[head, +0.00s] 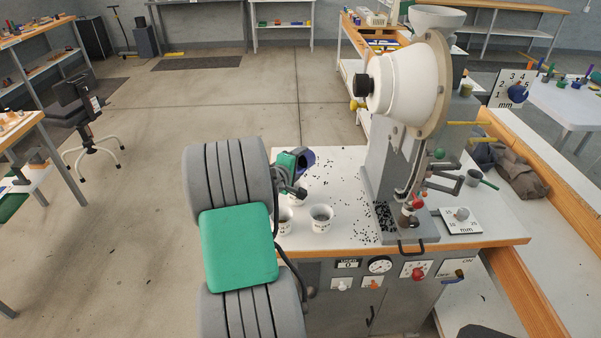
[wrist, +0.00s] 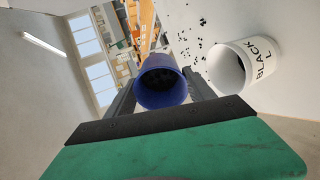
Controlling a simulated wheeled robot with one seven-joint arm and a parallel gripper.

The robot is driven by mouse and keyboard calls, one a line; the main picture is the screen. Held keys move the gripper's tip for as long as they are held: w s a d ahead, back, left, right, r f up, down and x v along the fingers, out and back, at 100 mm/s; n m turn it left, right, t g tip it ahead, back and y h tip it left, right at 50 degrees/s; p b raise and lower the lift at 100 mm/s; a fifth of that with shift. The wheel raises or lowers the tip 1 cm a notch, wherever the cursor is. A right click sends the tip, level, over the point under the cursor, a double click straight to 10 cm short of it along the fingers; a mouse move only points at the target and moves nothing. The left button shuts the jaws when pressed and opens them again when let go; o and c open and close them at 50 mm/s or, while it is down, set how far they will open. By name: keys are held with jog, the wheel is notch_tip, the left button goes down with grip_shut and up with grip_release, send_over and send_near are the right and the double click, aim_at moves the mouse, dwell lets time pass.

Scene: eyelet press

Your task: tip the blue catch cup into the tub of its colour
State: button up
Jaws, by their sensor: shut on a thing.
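My gripper (head: 297,164) is shut on the blue catch cup (head: 307,157) and holds it above the left part of the press table. The cup looks tilted in the head view. In the wrist view the cup (wrist: 161,92) sits between the fingers, with its round mouth showing and dark contents inside. A white tub (wrist: 260,55) lettered BLACK is to the right of the cup in the wrist view. In the head view one white tub (head: 320,227) stands at the table's front left. A second tub (head: 285,227) beside it is partly hidden by my arm.
The eyelet press (head: 410,95) stands on the white table (head: 345,160) right of the tubs. Small black pieces are scattered across the table and lie thickly at the press base.

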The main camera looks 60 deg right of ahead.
jog(key=shift+w+a+f+h+b, duration=0.15)
jog(key=shift+h+b, duration=0.5)
jog(key=shift+b, duration=1.25)
jog(key=shift+s+a+f+h+b, duration=0.1)
jog(key=shift+a+h+b, duration=0.35)
jog(key=shift+b, duration=1.5)
jog(key=shift+w+f+h+b, duration=0.1)
jog(key=shift+h+b, duration=0.7)
jog(key=shift+b, duration=1.1)
jog(key=shift+a+b, duration=0.1)
jog(key=shift+b, duration=0.45)
jog(key=shift+h+b, duration=0.3)
jog(key=shift+b, duration=0.35)
jog(key=shift+a+r+n+h+b, duration=0.15)
jog(key=shift+r+n+h+b, duration=0.2)
jog(key=shift+b, duration=0.7)
jog(key=shift+a+r, duration=0.1)
jog(key=shift+r, duration=0.05)
